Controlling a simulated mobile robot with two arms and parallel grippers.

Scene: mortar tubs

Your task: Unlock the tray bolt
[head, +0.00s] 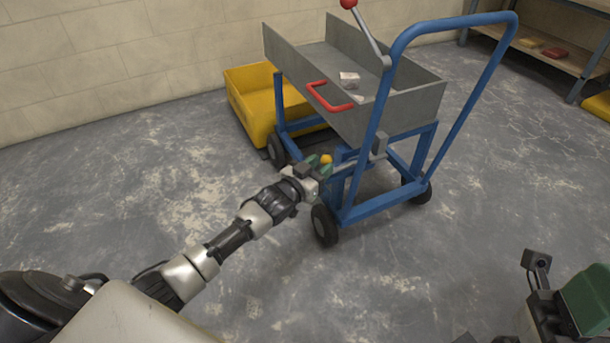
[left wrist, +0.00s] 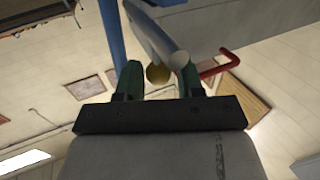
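The tray bolt shows as a grey rod (head: 352,163) with a yellow knob (head: 326,159), low at the near side of the blue cart (head: 355,214). My left gripper (head: 320,165) is at the knob end. In the left wrist view the yellow knob (left wrist: 158,73) lies between the two green fingers (left wrist: 160,82), with gaps at its sides. The fingers are apart, and I see no grip on the knob. The grey tray (head: 400,112) with its red handle (head: 327,97) sits on the cart. Part of my right gripper (head: 580,300) shows at the lower right; its fingertips cannot be made out.
A yellow tub (head: 250,105) stands behind the cart, by the wall. A red-knobbed lever (head: 368,35) rises by the cart's blue push bar (head: 455,20). Pale lumps (head: 349,79) lie in the tray. A shelf (head: 555,62) stands at the back right. The near floor is clear.

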